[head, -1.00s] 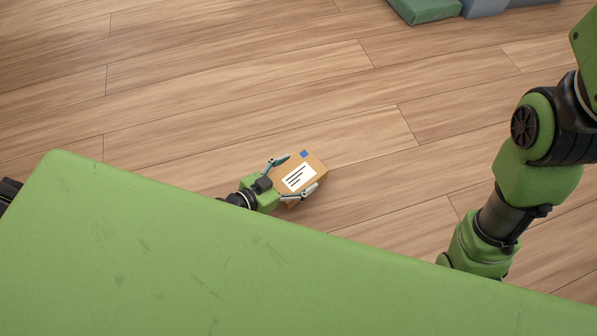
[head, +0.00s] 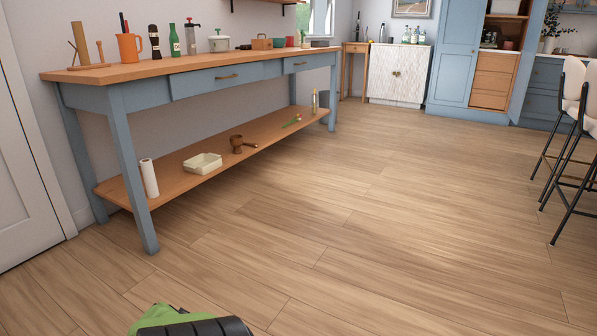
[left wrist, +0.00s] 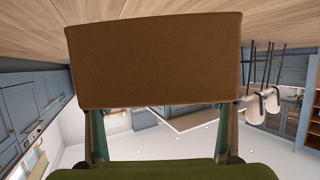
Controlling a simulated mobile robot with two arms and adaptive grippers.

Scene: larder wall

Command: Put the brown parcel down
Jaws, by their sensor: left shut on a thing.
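The brown parcel (left wrist: 155,62) fills the upper middle of the left wrist view, a plain brown box face. My left gripper (left wrist: 158,125) is shut on it, with one finger at each side of the parcel's lower edge in that view. The left wrist view appears upside down, with the floor at the top. In the head view neither the parcel nor either gripper shows; only a green and black part of my own body is at the bottom edge. My right gripper is out of both views.
A blue table with a wooden top (head: 95,73) stands along the left wall, holding an orange jug (head: 130,47), bottles and other items. Its lower shelf (head: 220,172) bears a cream tray (head: 202,163) and a paper roll (head: 149,178). Bar stools (head: 574,100) stand right. The floor (head: 370,230) is clear.

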